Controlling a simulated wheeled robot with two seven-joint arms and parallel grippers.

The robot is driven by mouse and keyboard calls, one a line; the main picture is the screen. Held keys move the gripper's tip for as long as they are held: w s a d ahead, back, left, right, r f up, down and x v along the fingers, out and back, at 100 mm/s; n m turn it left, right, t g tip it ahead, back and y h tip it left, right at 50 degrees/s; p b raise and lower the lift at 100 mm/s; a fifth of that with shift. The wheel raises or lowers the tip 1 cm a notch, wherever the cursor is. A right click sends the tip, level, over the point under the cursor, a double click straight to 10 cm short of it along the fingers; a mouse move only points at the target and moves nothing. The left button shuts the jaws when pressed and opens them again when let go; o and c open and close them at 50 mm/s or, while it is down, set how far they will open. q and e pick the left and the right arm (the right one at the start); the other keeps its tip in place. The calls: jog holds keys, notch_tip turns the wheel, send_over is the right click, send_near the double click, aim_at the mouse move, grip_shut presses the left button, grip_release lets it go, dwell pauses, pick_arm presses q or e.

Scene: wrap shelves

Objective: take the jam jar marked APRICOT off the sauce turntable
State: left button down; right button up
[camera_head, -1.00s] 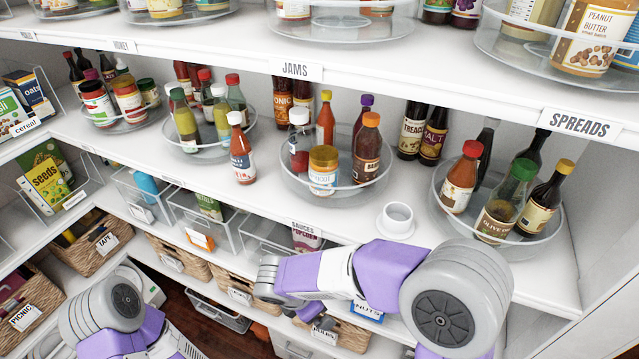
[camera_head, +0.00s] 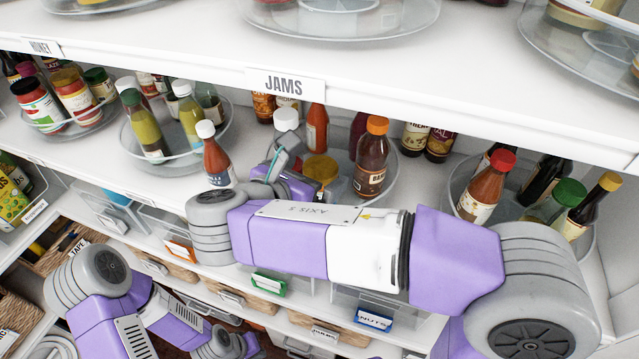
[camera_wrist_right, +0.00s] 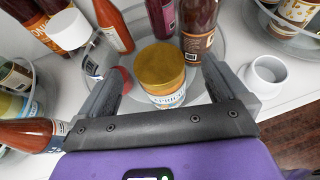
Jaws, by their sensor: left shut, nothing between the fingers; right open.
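The APRICOT jam jar (camera_wrist_right: 163,72) has a gold lid and a pale label, partly readable in the right wrist view. It stands upright on the clear sauce turntable (camera_head: 396,165), among bottles. In the head view its gold lid (camera_head: 321,167) shows behind my right arm, which hides the lower part. My right gripper (camera_head: 283,163) is open at the turntable; in the wrist view its fingers stand on either side of the jar with gaps. My left gripper (camera_head: 247,346) is low at the bottom edge, away from the turntable; its fingers are hard to make out.
An orange-capped brown bottle (camera_head: 371,158) stands close to the jar. A white-capped bottle (camera_wrist_right: 68,38) and a red bottle (camera_wrist_right: 113,28) are nearby. A white cup (camera_wrist_right: 267,76) stands right of the turntable. The JAMS shelf edge (camera_head: 400,98) overhangs above.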

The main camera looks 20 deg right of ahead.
aim_at(319, 170)
jog(key=x, duration=0.4)
jog(key=shift+w+d, duration=0.1)
grip_shut()
dwell(0.4)
